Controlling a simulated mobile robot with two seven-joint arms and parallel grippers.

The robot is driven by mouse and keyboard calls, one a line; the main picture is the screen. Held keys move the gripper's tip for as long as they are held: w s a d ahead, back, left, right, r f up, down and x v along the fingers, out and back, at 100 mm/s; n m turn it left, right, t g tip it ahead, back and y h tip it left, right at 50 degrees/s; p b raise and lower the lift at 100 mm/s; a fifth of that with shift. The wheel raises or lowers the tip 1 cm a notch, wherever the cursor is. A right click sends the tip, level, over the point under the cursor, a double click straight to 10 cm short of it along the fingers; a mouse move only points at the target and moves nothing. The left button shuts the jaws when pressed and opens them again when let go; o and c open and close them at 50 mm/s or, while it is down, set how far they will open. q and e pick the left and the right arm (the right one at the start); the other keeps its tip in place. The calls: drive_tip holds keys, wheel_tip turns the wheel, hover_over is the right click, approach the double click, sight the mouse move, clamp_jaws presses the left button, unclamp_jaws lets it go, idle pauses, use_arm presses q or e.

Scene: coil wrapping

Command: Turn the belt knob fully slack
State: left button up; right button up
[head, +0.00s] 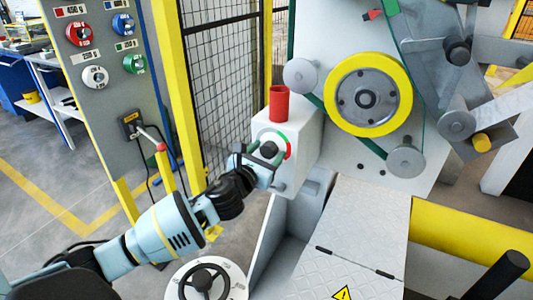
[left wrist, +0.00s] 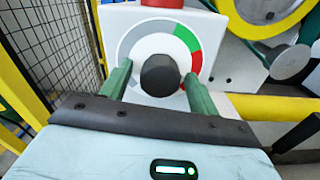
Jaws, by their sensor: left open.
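The belt knob (left wrist: 161,76) is a dark round knob on a white box, with a dial ring (left wrist: 187,38) of grey, green and red around it. In the head view the knob (head: 269,149) is on the front of the white box (head: 304,135), partly covered by my left gripper (head: 262,155). In the left wrist view my left gripper (left wrist: 158,92) is open, one green finger on each side of the knob. I cannot tell whether the fingers touch it. Any pointer on the knob is not clear. My right gripper is not in view.
A red cylinder (head: 279,104) stands on top of the box. A yellow-rimmed wheel (head: 400,98) and a green belt (head: 370,147) are to the right. A mesh fence (head: 225,80) and a panel of coloured knobs (head: 100,20) are to the left. A handwheel (head: 204,281) is below.

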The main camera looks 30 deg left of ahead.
use_arm(q)
drive_tip(key=c, duration=0.8)
drive_tip(key=shift+c, duration=0.9)
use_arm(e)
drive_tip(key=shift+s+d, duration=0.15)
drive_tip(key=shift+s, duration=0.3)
